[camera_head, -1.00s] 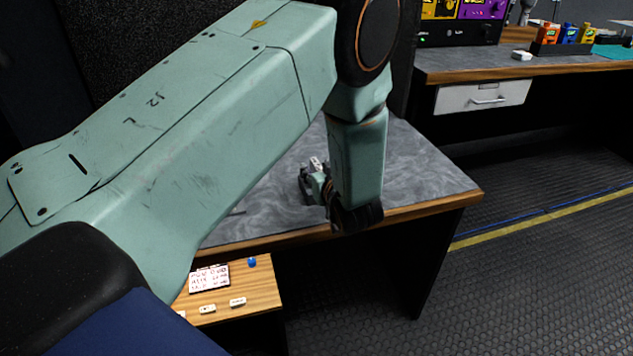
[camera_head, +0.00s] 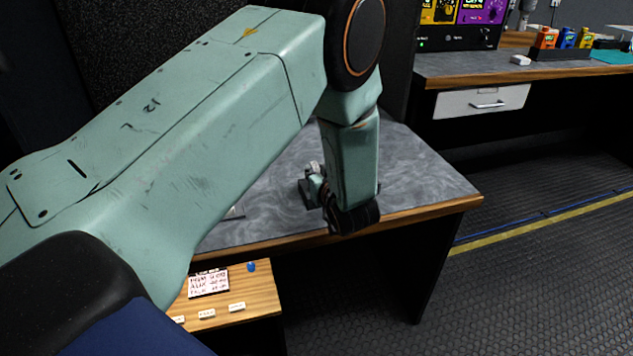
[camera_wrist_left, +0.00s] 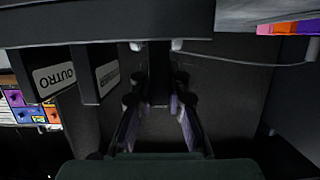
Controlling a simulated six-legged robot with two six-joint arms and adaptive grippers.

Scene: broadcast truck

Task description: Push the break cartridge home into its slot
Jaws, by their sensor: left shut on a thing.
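My left gripper (camera_head: 314,182) is low over the grey-topped desk, near its front edge, mostly hidden behind my own wrist. In the left wrist view its two fingers (camera_wrist_left: 157,103) are closed about a narrow dark block (camera_wrist_left: 159,72), which I take to be the break cartridge; its label does not show. Left of it stand two dark cartridges with white labels: one reads OUTRO (camera_wrist_left: 54,76), the other's label is unreadable (camera_wrist_left: 103,76). The slot is hidden, so I cannot tell how deep the block sits. My right gripper is out of view.
The grey desktop (camera_head: 420,170) is clear right of my gripper. A lower wooden shelf (camera_head: 262,290) holds a written card (camera_head: 208,282), a blue item (camera_head: 251,266) and small white labels. A rear counter (camera_head: 460,68) carries colourful units.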

